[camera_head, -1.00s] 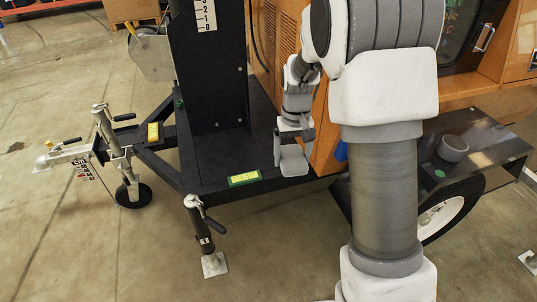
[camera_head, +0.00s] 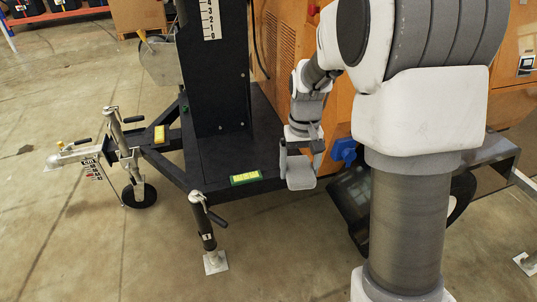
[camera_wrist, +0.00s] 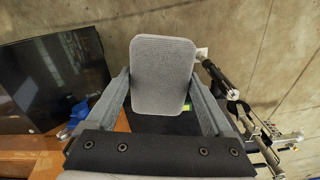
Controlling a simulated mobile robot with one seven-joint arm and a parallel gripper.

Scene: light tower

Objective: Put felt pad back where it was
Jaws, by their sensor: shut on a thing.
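My gripper (camera_head: 301,150) is shut on the felt pad (camera_head: 300,175), a light grey, flat piece with rounded corners. In the wrist view the pad (camera_wrist: 163,72) sits between the two grey fingers, its broad face towards the camera. In the head view the pad is held beside the orange cabinet, to the right of the black trailer deck (camera_head: 228,155). I cannot tell its exact height. The spot where the pad was before cannot be made out.
A black mast (camera_head: 217,75) stands on the deck. A yellow-green label (camera_head: 245,178) is at the deck edge. A blue socket (camera_head: 343,151) is on the orange cabinet (camera_head: 283,50). A jack leg (camera_head: 205,225) stands in front. A dark glossy panel (camera_wrist: 55,80) is at left in the wrist view.

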